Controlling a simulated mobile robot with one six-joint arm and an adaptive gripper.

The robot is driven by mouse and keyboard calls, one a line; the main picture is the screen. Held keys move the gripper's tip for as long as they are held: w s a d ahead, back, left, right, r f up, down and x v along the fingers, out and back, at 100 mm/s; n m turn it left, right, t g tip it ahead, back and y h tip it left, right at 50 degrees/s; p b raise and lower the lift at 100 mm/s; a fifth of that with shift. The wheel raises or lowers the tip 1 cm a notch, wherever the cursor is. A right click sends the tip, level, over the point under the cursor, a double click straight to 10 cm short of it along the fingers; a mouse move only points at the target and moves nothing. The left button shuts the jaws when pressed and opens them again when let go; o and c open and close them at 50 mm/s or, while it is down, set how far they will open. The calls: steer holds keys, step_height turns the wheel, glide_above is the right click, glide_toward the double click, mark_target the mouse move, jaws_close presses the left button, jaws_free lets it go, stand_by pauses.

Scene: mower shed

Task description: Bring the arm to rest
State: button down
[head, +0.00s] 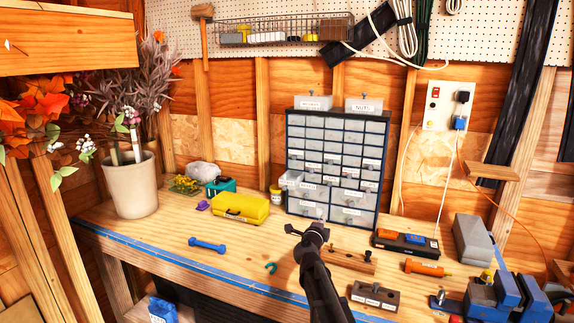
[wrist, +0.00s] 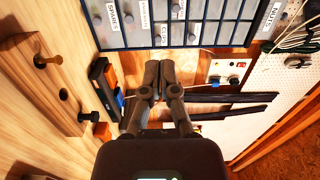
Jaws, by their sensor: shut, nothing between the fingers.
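My gripper (head: 308,230) is over the workbench (head: 180,245), in front of the drawer cabinet (head: 338,128) in the head view. My dark arm rises to it from the bottom edge. In the wrist view my gripper's fingers (wrist: 159,75) are together and empty, pointing toward the drawer fronts. I cannot tell the exact gap between the fingertips and the cabinet. The arm hides part of the bench top behind it.
A wooden block with knobs (head: 348,261), a black and orange case (head: 405,244) and a labelled block (head: 375,296) lie right of my arm. A blue vise (head: 505,298) is farther right. A yellow case (head: 240,208) and blue dumbbell-shaped piece (head: 207,245) lie left. The front-left bench is mostly clear.

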steer(key=s+a+f+n+g+y, duration=0.1)
steer(key=s+a+f+n+y, duration=0.2)
steer(key=n+y, duration=0.35)
steer(key=s+a+n+y, duration=0.3)
steer(key=a+n+y, duration=0.15)
steer(key=n, duration=0.35)
steer(key=s+f+n+g+y, duration=0.1)
steer(key=s+f+n+g, duration=0.4)
steer(key=s+f+g, duration=0.3)
steer(key=s+d+f+n+g+h, duration=0.1)
steer(key=s+d+f+g, duration=0.3)
steer(key=s, duration=0.6)
steer(key=s+d+f+n+g+h, duration=0.1)
steer(key=s+d+f+g+h, duration=0.3)
steer(key=s+d, duration=0.4)
steer(key=shift+s+d, duration=0.3)
steer(key=shift+s, duration=0.8)
